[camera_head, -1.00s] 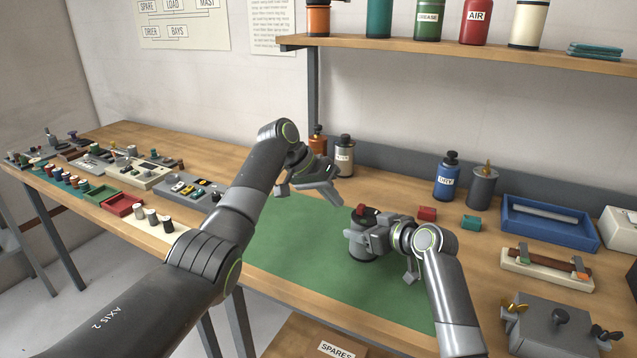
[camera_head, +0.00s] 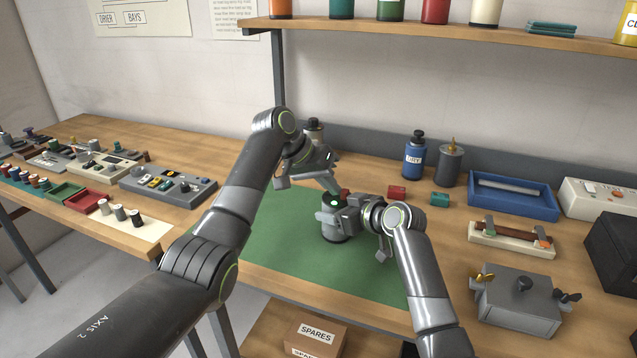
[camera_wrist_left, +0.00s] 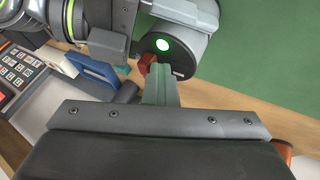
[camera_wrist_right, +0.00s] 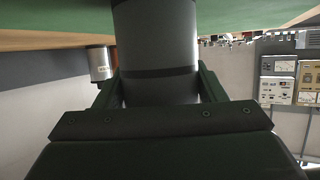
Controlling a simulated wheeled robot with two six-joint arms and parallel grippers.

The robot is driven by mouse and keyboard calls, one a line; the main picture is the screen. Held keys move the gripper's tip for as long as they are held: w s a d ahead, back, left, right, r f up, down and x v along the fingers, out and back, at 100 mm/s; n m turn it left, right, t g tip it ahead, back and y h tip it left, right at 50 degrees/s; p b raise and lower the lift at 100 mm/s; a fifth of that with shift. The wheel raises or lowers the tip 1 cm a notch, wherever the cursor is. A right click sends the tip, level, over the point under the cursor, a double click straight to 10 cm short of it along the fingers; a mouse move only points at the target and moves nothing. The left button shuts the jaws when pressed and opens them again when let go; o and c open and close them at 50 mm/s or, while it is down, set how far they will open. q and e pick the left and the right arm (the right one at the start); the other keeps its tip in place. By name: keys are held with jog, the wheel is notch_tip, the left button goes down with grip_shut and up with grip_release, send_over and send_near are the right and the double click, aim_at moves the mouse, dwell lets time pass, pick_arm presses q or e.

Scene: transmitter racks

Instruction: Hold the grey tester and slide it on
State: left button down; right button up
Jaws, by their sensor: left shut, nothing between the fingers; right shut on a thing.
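The grey tester (camera_head: 333,235) is an upright cylinder on the green mat (camera_head: 285,262). My right gripper (camera_head: 334,217) is shut around its body from the right. The right wrist view shows the tester (camera_wrist_right: 157,45) between the two fingers. The tester's top carries a lit green lamp (camera_wrist_left: 163,45) and a red slider (camera_wrist_left: 146,65). My left gripper (camera_head: 334,189) is shut and empty, its fingertips down at the tester's top. In the left wrist view its fingers (camera_wrist_left: 160,80) are right beside the red slider; I cannot tell whether they touch it.
A red block (camera_head: 397,192) and a teal block (camera_head: 440,199) lie right of the tester. Behind them stand a blue bottle (camera_head: 414,158) and a grey can (camera_head: 449,164). A blue tray (camera_head: 512,206) is further right. The mat's front part is clear.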

jog(key=shift+a, duration=0.1)
pick_arm(q)
jog(key=shift+w+a, duration=0.1)
jog(key=shift+a, duration=0.15)
jog(key=a, duration=0.1)
jog(key=w+a, duration=0.1)
jog(key=a, duration=0.1)
jog(key=v, duration=1)
jog(key=shift+a, duration=0.15)
pick_arm(e)
jog(key=o, duration=1.3)
jog(key=shift+s+d, duration=0.1)
jog(key=shift+d, duration=0.1)
